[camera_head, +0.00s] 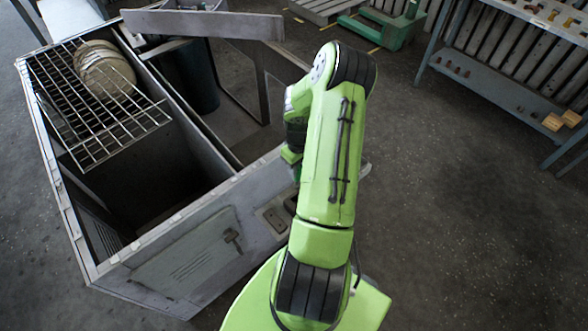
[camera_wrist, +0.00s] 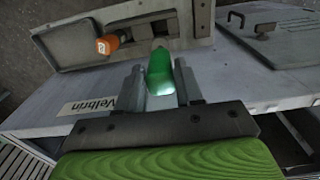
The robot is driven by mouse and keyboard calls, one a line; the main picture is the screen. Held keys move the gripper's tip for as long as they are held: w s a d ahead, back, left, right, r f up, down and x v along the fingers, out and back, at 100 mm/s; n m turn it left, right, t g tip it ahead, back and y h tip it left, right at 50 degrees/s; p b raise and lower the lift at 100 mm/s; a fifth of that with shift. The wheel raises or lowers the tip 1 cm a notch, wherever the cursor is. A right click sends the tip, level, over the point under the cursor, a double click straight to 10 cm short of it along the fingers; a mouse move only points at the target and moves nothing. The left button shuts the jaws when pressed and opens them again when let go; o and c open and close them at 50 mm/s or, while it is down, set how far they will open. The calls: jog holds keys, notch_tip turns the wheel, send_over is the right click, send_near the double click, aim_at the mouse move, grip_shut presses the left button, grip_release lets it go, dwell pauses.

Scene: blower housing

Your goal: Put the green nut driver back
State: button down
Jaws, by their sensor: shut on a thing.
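The green nut driver (camera_wrist: 160,75) is held in my gripper (camera_wrist: 162,88), in the wrist view. Its green handle sits between the two grey fingers, which are shut on it. The far end of the driver is hidden from view. A grey holder with a raised back plate (camera_wrist: 185,18) lies just beyond the fingers, on the grey housing top. An orange-handled tool (camera_wrist: 107,44) stands in this holder, left of the green driver.
A shelf table (camera_head: 505,90) stands at the upper right. A dark hinged plate (camera_wrist: 285,38) lies right of the holder. The floor at right is clear.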

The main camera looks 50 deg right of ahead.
aim_at(298, 185)
jog(key=shift+s+f+b, duration=0.2)
jog(key=shift+f+b, duration=0.1)
jog(key=shift+f, duration=0.2)
notch_tip(298, 185, down, 7)
jog(key=b, duration=0.5)
jog(key=shift+w+f, duration=0.1)
jog(key=shift+f+b, duration=0.15)
jog(key=shift+b, duration=0.35)
jog(key=shift+f+b, duration=0.75)
jog(key=shift+f, duration=0.15)
jog(key=shift+f+b, duration=0.95)
jog(key=shift+f, duration=0.15)
